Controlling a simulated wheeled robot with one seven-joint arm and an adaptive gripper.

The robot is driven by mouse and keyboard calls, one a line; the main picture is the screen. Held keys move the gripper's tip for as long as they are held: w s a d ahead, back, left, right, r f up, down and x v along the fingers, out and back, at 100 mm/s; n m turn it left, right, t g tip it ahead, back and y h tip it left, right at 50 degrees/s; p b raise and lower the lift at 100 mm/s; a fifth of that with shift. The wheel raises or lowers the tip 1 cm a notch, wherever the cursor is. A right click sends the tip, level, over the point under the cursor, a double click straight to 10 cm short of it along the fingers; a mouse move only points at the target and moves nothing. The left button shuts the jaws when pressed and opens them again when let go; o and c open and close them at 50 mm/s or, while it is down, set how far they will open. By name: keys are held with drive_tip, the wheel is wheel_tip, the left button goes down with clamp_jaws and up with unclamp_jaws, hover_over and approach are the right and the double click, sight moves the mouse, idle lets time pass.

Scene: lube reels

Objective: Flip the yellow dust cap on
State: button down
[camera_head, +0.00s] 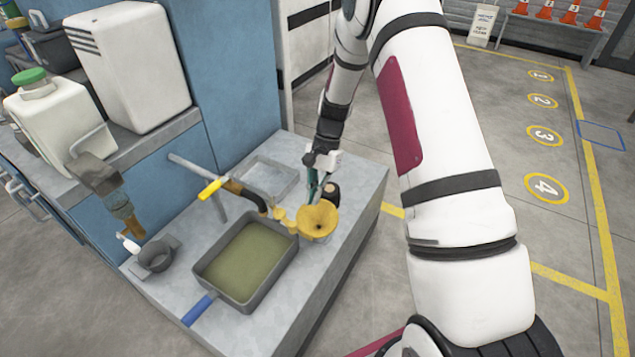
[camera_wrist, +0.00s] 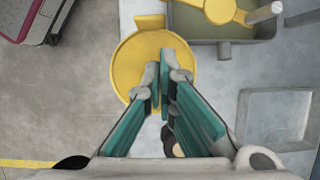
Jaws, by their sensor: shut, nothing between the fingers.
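A round yellow piece, which looks like the dust cap (camera_head: 317,224), sits at the right side of the green-filled pan on the grey bench. In the camera_head view its face looks dished with a dark centre. In the wrist view it is a wide yellow disc (camera_wrist: 134,62) with a raised rim and a small tab at the top. My gripper (camera_wrist: 160,84) is shut and empty, its teal-padded fingers over the disc and hiding part of it. In the camera_head view my gripper (camera_head: 313,194) comes down just behind the disc. I cannot tell whether the fingertips touch it.
A shallow grey tray (camera_head: 266,176) lies behind. A dark round object (camera_head: 331,193) stands beside my gripper.

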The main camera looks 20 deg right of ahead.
sight(285, 219)
drive_tip(key=s+a+f, duration=0.1)
drive_tip(key=a+b, duration=0.1)
drive_tip(key=shift+s+a+f, duration=0.35)
drive_tip(key=shift+s+f, duration=0.05)
drive_tip(key=shift+s+a, duration=0.4)
drive_tip(key=shift+a, duration=0.2)
drive_tip(key=shift+s, duration=0.1)
drive_tip(key=shift+s+a+m, duration=0.15)
drive_tip(key=shift+a+m, duration=0.1)
drive_tip(key=shift+m, duration=0.15)
